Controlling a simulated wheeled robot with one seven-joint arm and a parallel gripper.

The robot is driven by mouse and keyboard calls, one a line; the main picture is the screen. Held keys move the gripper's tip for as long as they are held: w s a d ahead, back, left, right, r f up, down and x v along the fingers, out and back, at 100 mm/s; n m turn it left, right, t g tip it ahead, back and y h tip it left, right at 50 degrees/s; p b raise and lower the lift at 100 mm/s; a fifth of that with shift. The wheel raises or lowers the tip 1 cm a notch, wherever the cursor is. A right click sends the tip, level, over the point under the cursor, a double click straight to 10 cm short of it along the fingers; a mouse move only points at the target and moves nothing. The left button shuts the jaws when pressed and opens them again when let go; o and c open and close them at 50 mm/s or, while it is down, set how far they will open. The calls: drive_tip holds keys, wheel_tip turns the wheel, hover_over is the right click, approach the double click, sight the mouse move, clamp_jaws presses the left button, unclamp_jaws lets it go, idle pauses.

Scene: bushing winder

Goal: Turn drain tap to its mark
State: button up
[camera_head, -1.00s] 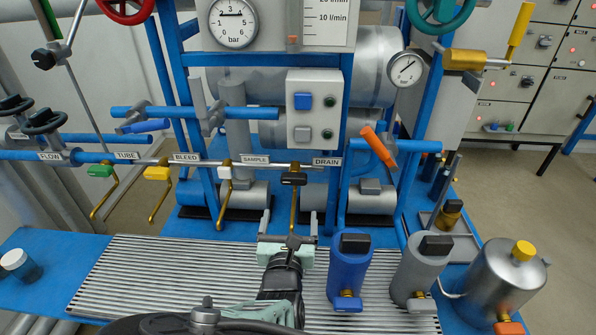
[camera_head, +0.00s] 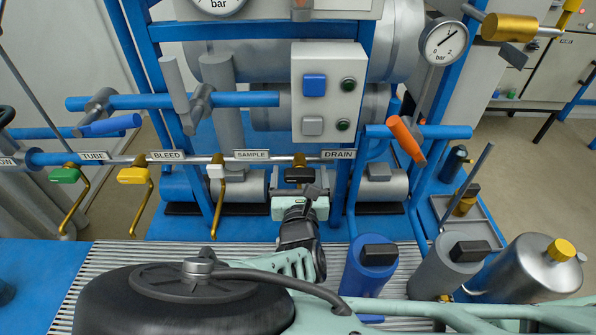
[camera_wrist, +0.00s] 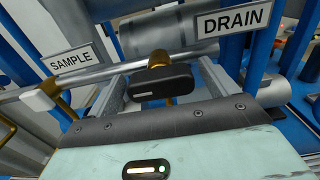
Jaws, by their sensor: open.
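The drain tap has a black handle (camera_head: 299,175) on a brass body, on the thin grey pipe left of the DRAIN label (camera_head: 339,154). In the wrist view the black handle (camera_wrist: 162,86) lies roughly level across the middle, below the DRAIN label (camera_wrist: 232,18). My gripper (camera_head: 300,190) is at the tap, its pale green body just below the handle. In the wrist view its grey fingers stand apart, one on each side of the handle, and my gripper (camera_wrist: 163,80) is not closed on it. I cannot make out a mark for the tap.
The white sample tap (camera_head: 216,168), yellow bleed tap (camera_head: 133,175) and green tube tap (camera_head: 65,175) sit along the same pipe to the left. A blue canister (camera_head: 368,268) and a grey canister (camera_head: 440,265) stand right of my arm. An orange lever (camera_head: 406,138) is at upper right.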

drive_tip(key=shift+c, duration=0.3)
drive_tip(key=c, duration=0.9)
drive_tip(key=n+p, duration=0.3)
drive_tip(key=shift+r+n+p, duration=0.15)
drive_tip(key=shift+n+p, duration=0.15)
drive_tip(key=n+p, duration=0.3)
drive_tip(key=n, duration=0.2)
drive_tip(key=shift+n, duration=0.3)
drive_tip(key=n+p, duration=0.1)
drive_tip(key=n, duration=0.3)
drive_tip(key=shift+f+n+p, duration=0.2)
drive_tip(key=shift+n+p, duration=0.4)
drive_tip(key=shift+n, duration=1.8)
